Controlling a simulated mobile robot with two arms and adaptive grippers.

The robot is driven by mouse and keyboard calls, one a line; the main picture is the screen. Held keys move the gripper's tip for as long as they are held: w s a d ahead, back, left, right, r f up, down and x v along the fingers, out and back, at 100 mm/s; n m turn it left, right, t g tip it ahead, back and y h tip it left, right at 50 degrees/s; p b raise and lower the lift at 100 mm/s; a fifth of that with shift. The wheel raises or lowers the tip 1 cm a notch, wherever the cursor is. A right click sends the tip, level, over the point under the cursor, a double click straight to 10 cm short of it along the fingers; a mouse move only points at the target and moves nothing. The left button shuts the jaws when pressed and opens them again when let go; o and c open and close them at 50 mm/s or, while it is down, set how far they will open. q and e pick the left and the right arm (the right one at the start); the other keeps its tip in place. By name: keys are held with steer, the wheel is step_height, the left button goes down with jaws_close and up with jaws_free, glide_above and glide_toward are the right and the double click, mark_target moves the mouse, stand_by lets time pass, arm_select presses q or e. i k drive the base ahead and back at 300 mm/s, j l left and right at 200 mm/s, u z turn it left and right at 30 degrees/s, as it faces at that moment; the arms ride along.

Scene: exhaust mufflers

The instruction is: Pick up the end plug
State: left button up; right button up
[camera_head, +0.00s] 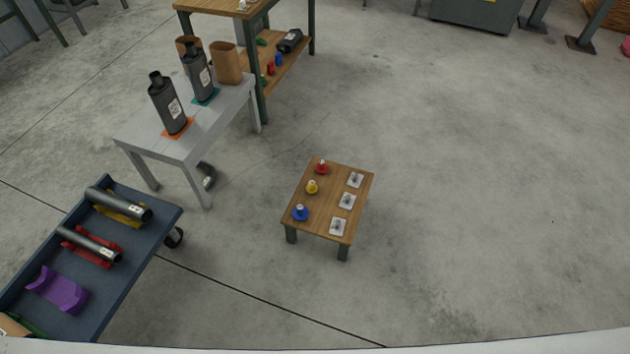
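The small wooden table (327,190) stands alone on the floor near the middle of the view. I cannot tell which of these is the end plug. Neither of my grippers is in view.
A grey table (150,133) at left holds two dark mufflers and brown cylinders. A blue cart (137,258) at lower left carries pipes and coloured cradles. A wooden shelf unit (222,5) stands behind. Floor around the small table is clear, widest to the right.

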mark_target(312, 188)
steer(key=u, duration=1.85)
steer(key=z, duration=1.85)
steer(key=i+l, duration=0.1)
steer(key=l, duration=0.35)
steer(key=i+l+u, duration=0.15)
steer(key=l, duration=0.75)
steer(key=i+l+u, duration=0.25)
steer(key=l, duration=0.4)
steer(key=i+l+u, duration=0.25)
steer(key=l, duration=0.45)
steer(key=i+l+u, duration=0.15)
steer(key=l, duration=0.25)
steer(key=i, duration=0.05)
